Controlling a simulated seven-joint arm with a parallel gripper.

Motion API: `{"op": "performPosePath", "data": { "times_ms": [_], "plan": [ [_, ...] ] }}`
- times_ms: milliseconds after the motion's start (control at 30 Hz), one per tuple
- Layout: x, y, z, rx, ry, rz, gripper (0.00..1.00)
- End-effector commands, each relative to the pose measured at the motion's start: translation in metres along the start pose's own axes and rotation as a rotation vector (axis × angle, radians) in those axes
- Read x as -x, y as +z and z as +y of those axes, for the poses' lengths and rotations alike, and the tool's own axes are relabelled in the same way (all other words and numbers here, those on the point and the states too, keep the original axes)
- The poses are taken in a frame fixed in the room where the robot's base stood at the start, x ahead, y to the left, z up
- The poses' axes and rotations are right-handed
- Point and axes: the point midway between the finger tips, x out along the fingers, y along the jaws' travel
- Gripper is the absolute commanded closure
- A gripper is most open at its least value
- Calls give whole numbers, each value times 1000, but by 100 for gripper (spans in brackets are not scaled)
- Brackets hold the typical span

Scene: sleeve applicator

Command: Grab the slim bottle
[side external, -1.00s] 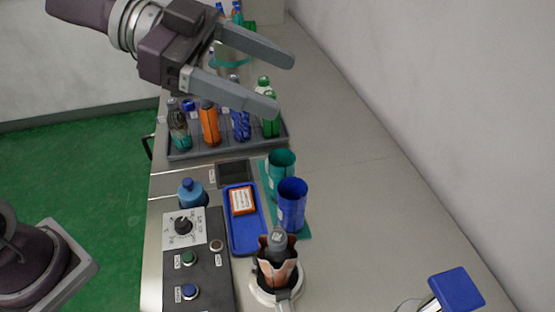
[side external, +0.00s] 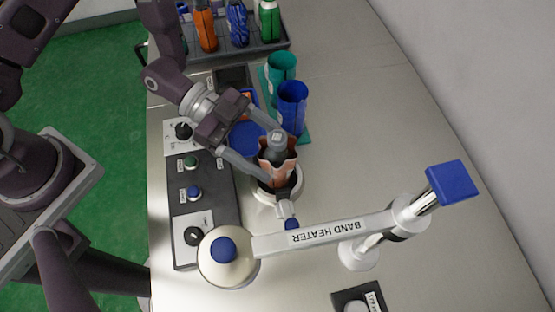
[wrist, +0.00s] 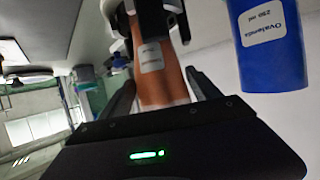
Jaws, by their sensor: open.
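My gripper (side external: 270,154) is open, with one finger on each side of the bottle and sleeve. In the wrist view, the copper-coloured body (wrist: 162,80) with a white label stands between the fingers of my gripper (wrist: 162,88). I cannot tell whether either finger touches it.
A blue cup (side external: 292,106) and a teal cup (side external: 281,68) stand close behind. A white band heater arm (side external: 325,233) reaches across in front. A control panel (side external: 205,210) lies to the left. A grey tray (side external: 227,50) holds several bottles at the back. The table's right side is mostly clear.

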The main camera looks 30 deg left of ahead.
Motion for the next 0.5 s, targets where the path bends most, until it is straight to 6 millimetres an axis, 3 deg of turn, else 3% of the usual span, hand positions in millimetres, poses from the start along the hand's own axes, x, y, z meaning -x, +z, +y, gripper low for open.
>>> {"op": "performPosePath", "data": {
  "times_ms": [200, 467, 500],
  "plan": [
    [-40, -3, 1, -1, 3, 0, 28],
    [-47, -3, 0, 0, 0, 1, 28],
    [-47, -3, 0, 0, 0, 1, 32]
  ]
}}
